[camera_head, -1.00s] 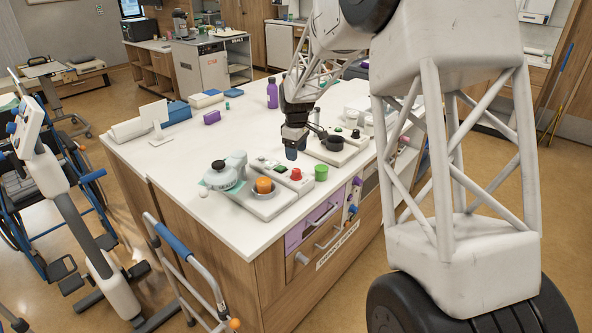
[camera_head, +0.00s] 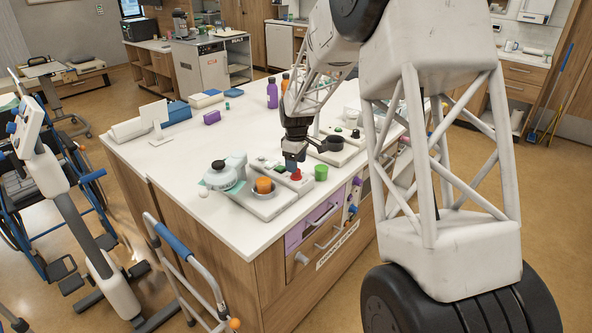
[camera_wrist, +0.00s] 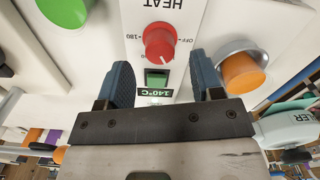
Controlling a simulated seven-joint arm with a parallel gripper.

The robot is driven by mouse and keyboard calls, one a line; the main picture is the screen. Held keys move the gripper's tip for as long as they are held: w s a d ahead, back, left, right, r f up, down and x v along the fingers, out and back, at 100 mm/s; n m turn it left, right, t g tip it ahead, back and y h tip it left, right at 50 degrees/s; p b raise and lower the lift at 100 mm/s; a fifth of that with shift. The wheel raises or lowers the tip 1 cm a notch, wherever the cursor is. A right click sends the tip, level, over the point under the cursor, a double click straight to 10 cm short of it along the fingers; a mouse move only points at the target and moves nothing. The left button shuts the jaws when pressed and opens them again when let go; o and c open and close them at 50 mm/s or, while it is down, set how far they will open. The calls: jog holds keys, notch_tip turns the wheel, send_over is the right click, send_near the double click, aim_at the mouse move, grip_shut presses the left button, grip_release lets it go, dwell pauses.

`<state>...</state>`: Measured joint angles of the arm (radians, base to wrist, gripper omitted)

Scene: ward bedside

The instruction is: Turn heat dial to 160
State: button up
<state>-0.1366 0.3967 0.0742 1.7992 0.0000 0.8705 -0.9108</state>
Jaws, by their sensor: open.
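The red heat dial (camera_wrist: 159,41) sits on a white panel marked HEAT, with OFF and 180 printed at its sides in the wrist view. Below it are a green switch (camera_wrist: 156,79) and a small display (camera_wrist: 154,92) reading 140°C. My gripper (camera_wrist: 165,80) is open and empty, its two blue fingers on either side of the green switch and just short of the dial. In the head view my gripper (camera_head: 292,163) is low over the panel, close to the red dial (camera_head: 296,175). Contact with the dial cannot be seen.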

jog(key=shift+f, duration=1.6)
jog(key=c, duration=0.9)
